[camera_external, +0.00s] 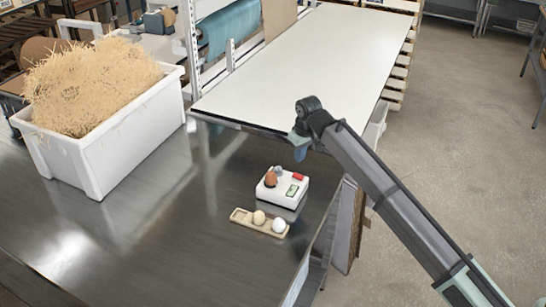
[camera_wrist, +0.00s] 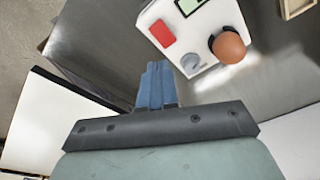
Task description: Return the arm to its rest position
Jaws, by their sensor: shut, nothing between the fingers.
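My gripper (camera_external: 301,153) is in the air above the dark metal table (camera_external: 200,245), close to the edge of the white worktop. In the wrist view its blue fingers (camera_wrist: 156,84) are together with nothing between them. A brown egg (camera_external: 270,178) sits on a small white device (camera_external: 290,198) with a red part and a green display. The egg also shows in the wrist view (camera_wrist: 229,46), clear of my fingers. A small wooden tray (camera_external: 241,216) with a tan egg (camera_external: 259,217) and a white egg (camera_external: 279,225) lies in front of the device.
A white bin (camera_external: 120,147) full of straw-like shreds stands at the left. The long white worktop (camera_external: 310,62) behind my gripper is largely bare. White uprights (camera_external: 192,45) and a blue roll (camera_external: 230,30) stand along its left side. Open floor lies at the right.

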